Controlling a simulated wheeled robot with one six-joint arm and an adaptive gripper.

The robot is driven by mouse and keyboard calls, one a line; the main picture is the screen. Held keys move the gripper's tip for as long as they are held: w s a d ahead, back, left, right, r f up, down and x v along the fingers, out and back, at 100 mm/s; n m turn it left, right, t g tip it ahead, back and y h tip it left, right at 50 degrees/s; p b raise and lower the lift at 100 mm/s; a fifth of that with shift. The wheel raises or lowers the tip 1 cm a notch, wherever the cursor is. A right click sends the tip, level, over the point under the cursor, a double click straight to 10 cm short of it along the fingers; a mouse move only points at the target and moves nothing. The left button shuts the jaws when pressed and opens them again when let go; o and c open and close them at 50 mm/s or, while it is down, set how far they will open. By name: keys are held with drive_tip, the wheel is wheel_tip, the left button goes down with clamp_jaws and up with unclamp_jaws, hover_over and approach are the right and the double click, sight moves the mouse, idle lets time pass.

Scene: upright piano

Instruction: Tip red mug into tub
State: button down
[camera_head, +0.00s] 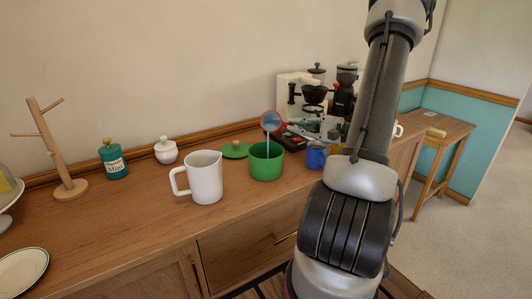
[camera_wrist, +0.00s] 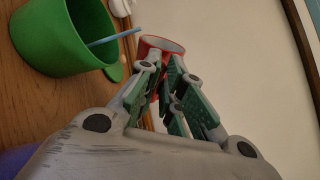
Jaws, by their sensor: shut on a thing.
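My gripper (camera_wrist: 163,88) is shut on the red mug (camera_wrist: 172,44). In the head view the red mug (camera_head: 264,117) is tilted, with its open mouth showing a pale blue inside. A thin pale blue stream (camera_head: 268,147) runs from the mug down to the green tub (camera_head: 266,166). The tub stands upright on the wooden sideboard, below the mug and apart from it. In the wrist view the green tub (camera_wrist: 60,55) is at the upper left, with the blue stream (camera_wrist: 114,38) reaching over its rim. The tub's bottom inside is hidden.
A white mug (camera_head: 206,180) stands left of the tub, with a green lid (camera_head: 234,150) behind. A blue mug (camera_head: 316,155) is to the right, near my arm. A coffee machine (camera_head: 300,92) stands behind. A white sugar pot, teal jar and wooden mug tree are further left.

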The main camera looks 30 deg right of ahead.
drive_tip(key=shift+a+f+n, duration=0.1)
drive_tip(key=shift+f+n, duration=0.2)
drive_tip(key=shift+n, duration=0.2)
drive_tip(key=shift+s+a+r+n+p, duration=0.15)
drive_tip(key=shift+n+p, duration=0.25)
drive_tip(key=shift+n, duration=0.5)
idle(0.6)
drive_tip(key=shift+s+a+r+n, duration=0.25)
drive_tip(key=shift+s+a+n, duration=0.45)
drive_tip(key=shift+n, duration=0.2)
idle(0.3)
drive_tip(key=shift+a+f+n+p, duration=0.15)
drive_tip(key=shift+f+n+p, duration=0.15)
drive_tip(key=shift+f+n, duration=0.3)
idle(0.5)
